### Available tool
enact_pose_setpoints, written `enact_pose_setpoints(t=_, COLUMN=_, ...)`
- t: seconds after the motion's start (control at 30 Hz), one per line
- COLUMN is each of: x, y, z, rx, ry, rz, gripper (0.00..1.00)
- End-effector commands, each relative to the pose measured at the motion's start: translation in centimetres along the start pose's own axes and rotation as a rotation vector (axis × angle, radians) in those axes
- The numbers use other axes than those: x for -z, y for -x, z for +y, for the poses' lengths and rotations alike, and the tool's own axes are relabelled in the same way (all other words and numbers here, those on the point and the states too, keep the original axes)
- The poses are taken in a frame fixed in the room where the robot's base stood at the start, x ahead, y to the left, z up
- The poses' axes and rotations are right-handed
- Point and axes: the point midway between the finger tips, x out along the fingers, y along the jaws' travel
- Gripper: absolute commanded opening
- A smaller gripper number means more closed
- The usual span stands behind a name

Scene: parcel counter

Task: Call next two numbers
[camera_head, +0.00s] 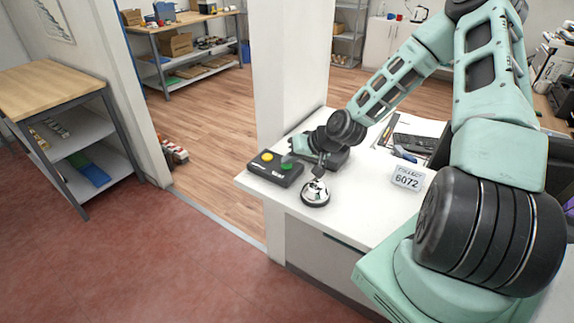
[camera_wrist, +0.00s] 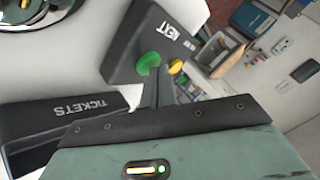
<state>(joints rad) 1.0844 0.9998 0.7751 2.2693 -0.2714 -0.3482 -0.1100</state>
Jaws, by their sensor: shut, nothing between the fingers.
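A black button box marked NEXT (camera_wrist: 163,32) sits on the white counter; it also shows in the head view (camera_head: 262,173). It has a green button (camera_wrist: 148,63) and a yellow button (camera_wrist: 176,66). My gripper (camera_wrist: 158,82) is shut and empty, its fingertips right at the green button's edge in the wrist view. I cannot tell if they touch or press it. In the head view my gripper (camera_head: 289,159) hangs over the box's green-button side. A small sign (camera_head: 408,178) reads 6072.
A silver bell (camera_head: 315,192) stands just in front of the box. A black box marked TICKETS (camera_wrist: 60,125) lies close beside my gripper. A keyboard (camera_head: 412,143) and papers lie farther right. The counter's front edge is near the button box.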

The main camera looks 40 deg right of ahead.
Motion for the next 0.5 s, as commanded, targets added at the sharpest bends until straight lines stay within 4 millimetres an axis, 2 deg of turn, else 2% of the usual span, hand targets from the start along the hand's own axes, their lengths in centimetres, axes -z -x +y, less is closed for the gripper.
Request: enact_pose_setpoints(t=0.5, x=0.15, y=0.24, z=-0.16, rx=0.000, ry=0.000, rz=-0.001, gripper=0.00)
